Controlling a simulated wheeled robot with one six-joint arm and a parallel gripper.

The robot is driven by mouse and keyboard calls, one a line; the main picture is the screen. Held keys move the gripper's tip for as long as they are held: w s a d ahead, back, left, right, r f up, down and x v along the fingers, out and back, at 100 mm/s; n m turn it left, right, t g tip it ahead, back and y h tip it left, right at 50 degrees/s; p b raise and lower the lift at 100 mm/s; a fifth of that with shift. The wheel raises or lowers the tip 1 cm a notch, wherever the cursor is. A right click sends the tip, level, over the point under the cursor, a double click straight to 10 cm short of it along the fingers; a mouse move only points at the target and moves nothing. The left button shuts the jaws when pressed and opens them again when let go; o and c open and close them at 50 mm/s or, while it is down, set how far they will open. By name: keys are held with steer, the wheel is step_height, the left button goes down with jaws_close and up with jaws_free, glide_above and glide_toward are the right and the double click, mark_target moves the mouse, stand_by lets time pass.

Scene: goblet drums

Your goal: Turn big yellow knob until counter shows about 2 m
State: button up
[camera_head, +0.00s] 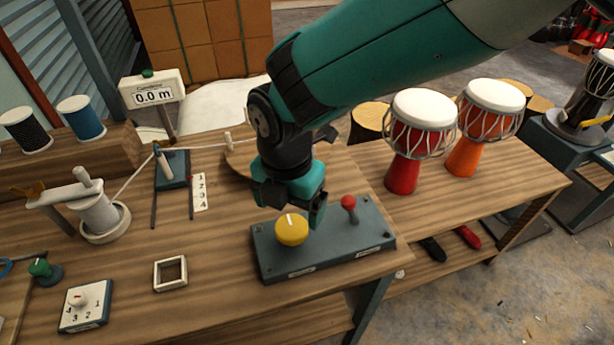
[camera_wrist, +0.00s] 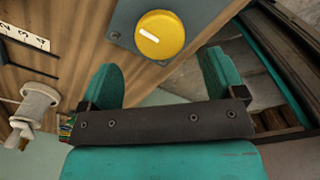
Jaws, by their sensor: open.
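The big yellow knob (camera_head: 291,230) sits on a dark grey control plate (camera_head: 345,254) near the bench's front edge, its white mark pointing away from the front edge. In the wrist view the knob (camera_wrist: 160,35) lies beyond my fingertips, roughly in line with the gap between them. My gripper (camera_head: 290,203) is open and empty, just above and behind the knob; I see no contact. The counter (camera_head: 153,96) on a post at the back left reads 0.0 m.
A red-topped lever (camera_head: 348,203) stands on the same plate, right of the knob. A white spool winder (camera_head: 99,213), a small square frame (camera_head: 170,273) and a numbered dial box (camera_head: 85,305) are to the left.

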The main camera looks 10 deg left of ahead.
mark_target(291, 226)
step_height(291, 226, down, 6)
steer(key=shift+r, duration=0.1)
steer(key=c, duration=0.9)
steer(key=shift+m, duration=0.4)
